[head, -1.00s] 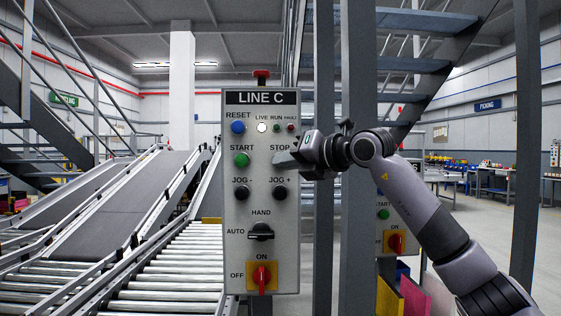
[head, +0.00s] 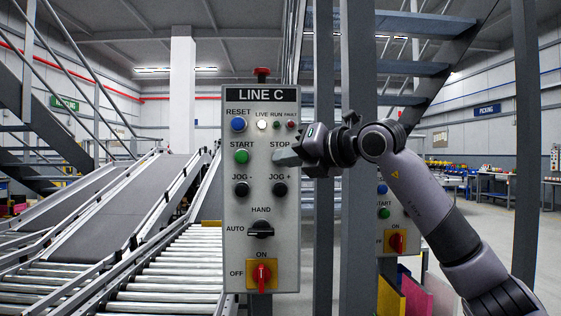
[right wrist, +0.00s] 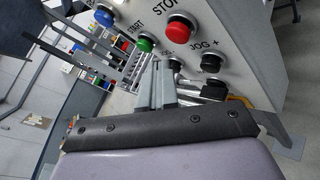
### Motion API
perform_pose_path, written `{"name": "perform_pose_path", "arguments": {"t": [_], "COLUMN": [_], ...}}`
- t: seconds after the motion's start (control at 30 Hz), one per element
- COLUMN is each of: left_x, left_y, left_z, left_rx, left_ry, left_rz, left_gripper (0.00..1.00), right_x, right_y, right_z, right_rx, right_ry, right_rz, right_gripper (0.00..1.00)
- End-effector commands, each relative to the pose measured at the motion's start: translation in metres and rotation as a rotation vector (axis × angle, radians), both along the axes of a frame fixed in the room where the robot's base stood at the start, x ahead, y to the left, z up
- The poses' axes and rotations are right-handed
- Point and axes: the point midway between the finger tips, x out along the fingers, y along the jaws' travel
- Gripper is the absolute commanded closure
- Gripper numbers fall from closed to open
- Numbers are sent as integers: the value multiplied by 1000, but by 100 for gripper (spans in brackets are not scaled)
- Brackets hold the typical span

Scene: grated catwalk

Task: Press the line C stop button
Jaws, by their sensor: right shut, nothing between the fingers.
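The grey LINE C panel (head: 234,208) stands upright at the middle of the head view. Its STOP label (head: 280,145) shows, but my right gripper (head: 282,157) hides the button below it. The red stop button (right wrist: 177,29) shows uncovered in the right wrist view, under the word STOP. The right gripper's fingers (right wrist: 160,82) are shut and empty, with their tips pointing toward the panel. In that view the tips lie below the red button, and I see no finger on its cap. The gap to the panel face cannot be told. My left gripper is not in view.
Close around STOP are the green START button (head: 241,157), the blue RESET button (head: 238,125) and the black JOG + button (head: 280,189). A post (head: 323,230) stands just right; a roller conveyor (head: 180,270) runs left.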

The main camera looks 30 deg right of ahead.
Motion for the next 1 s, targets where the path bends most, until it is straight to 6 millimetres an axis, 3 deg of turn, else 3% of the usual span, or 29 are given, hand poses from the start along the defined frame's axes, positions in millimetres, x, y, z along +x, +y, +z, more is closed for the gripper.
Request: {"name": "perform_pose_path", "arguments": {"t": [0.4,1.0], "left_x": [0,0], "left_y": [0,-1], "left_z": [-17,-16], "left_rx": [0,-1], "left_ry": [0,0], "left_rz": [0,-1], "left_gripper": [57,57], "right_x": [-30,-31], "right_y": [18,18], "right_z": [-1,0], "right_rx": [0,0], "right_ry": [-2,0], "right_rz": [-2,-1], "right_gripper": [100,100]}}
